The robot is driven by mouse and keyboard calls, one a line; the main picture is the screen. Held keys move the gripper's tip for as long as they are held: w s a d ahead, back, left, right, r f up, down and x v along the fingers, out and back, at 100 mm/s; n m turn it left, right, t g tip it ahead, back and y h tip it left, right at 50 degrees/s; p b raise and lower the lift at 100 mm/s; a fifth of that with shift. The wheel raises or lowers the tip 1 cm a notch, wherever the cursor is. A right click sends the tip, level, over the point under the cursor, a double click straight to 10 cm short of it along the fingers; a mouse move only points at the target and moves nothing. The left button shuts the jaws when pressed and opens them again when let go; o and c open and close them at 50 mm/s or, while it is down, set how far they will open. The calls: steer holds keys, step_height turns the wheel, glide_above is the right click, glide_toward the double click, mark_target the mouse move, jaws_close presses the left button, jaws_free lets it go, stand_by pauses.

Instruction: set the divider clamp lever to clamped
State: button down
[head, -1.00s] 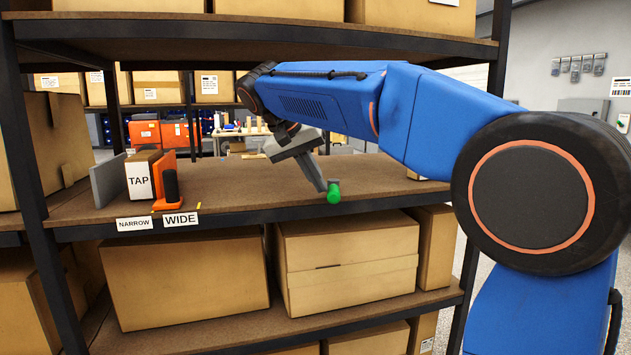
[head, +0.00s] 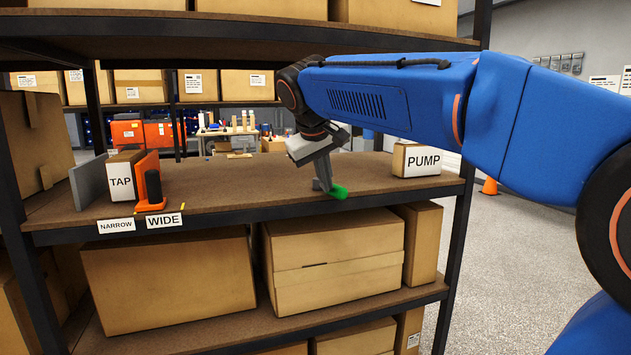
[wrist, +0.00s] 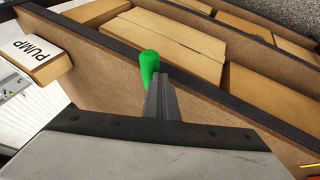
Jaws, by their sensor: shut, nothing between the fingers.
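The divider is an orange upright plate (head: 148,164) on the left part of the shelf, beside the TAP carton (head: 121,178). A black handle (head: 153,188), apparently the clamp lever, stands upright on an orange foot at the shelf's front edge. My gripper (head: 328,187) is well to its right, above the shelf board, with its fingers shut and pointing down. A green cylinder (head: 337,192) shows at the fingertips and also in the wrist view (wrist: 149,68); I cannot tell whether it is part of the gripper. The lever is not in the wrist view.
NARROW (head: 116,226) and WIDE (head: 164,220) labels sit on the shelf edge below the divider. A grey panel (head: 88,180) stands left of the TAP carton. The PUMP carton (head: 411,160) is at the right end. The board (head: 240,185) between divider and gripper is clear.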

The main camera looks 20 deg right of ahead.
steer(key=shift+d+n+t+y, duration=0.35)
steer(key=shift+d+n, duration=0.45)
steer(key=shift+d, duration=0.5)
